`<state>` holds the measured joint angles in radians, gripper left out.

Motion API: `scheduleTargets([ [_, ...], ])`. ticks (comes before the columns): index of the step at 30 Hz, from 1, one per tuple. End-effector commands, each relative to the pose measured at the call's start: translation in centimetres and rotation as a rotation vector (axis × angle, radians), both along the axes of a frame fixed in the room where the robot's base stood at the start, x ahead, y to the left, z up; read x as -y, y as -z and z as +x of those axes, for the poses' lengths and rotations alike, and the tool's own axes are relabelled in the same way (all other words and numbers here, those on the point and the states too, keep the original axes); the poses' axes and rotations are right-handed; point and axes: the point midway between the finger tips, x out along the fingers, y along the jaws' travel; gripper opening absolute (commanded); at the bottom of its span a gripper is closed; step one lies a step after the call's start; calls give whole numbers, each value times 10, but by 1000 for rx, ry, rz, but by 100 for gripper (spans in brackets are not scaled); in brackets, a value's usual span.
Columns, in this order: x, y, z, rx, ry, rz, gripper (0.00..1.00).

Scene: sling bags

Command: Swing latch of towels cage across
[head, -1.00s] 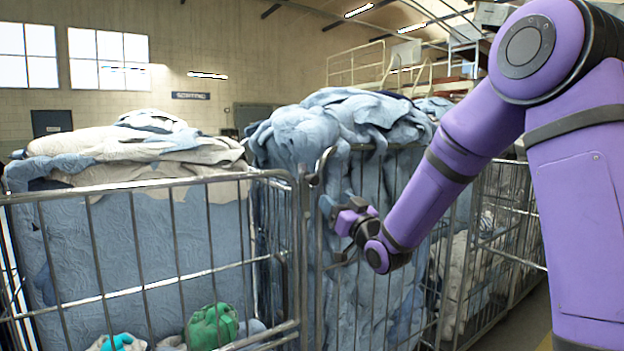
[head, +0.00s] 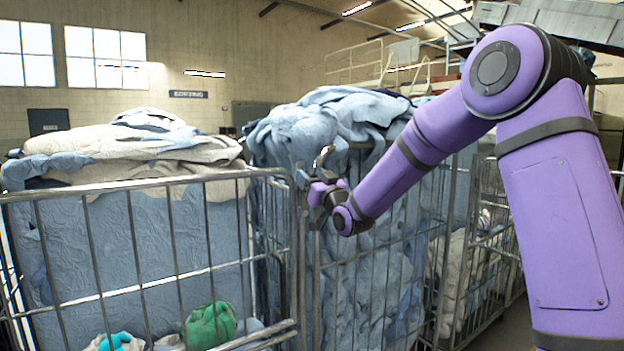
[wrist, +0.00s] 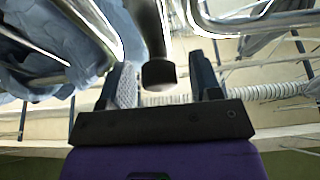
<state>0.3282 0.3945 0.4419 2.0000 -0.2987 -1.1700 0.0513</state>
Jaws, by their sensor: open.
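The cage with blue fabric heaped in it (head: 316,270) stands in the middle of the head view, its front made of upright grey bars. A curved metal piece that looks like the latch (head: 325,155) sits at the top of its left corner post. My gripper (head: 312,196) is just below it, at the post, and partly hides the bars. In the wrist view my gripper (wrist: 162,82) is open. A dark, round-ended rod (wrist: 157,45), likely the latch's handle, lies between the two fingers, seemingly without either finger pressing on it.
A second cage (head: 140,285) with blue and cream fabric stands close on the left; green cloth (head: 210,325) lies low in it. More cages (head: 490,240) stand to the right behind my arm. Bent metal bars (wrist: 245,22) are close to the right finger in the wrist view.

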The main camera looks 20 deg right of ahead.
Motion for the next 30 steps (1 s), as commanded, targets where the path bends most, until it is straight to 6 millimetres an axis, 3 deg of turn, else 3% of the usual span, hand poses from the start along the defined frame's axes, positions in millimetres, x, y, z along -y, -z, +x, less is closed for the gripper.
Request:
scheduleTargets([
  [5, 0, 0, 0, 0, 0, 0, 58],
  [12, 0, 0, 0, 0, 0, 0, 3],
  [13, 0, 0, 0, 0, 0, 0, 0],
  [22, -3, 0, -1, 9, -2, -28, 0],
  [30, -19, 2, -6, 54, -2, -169, 0],
])
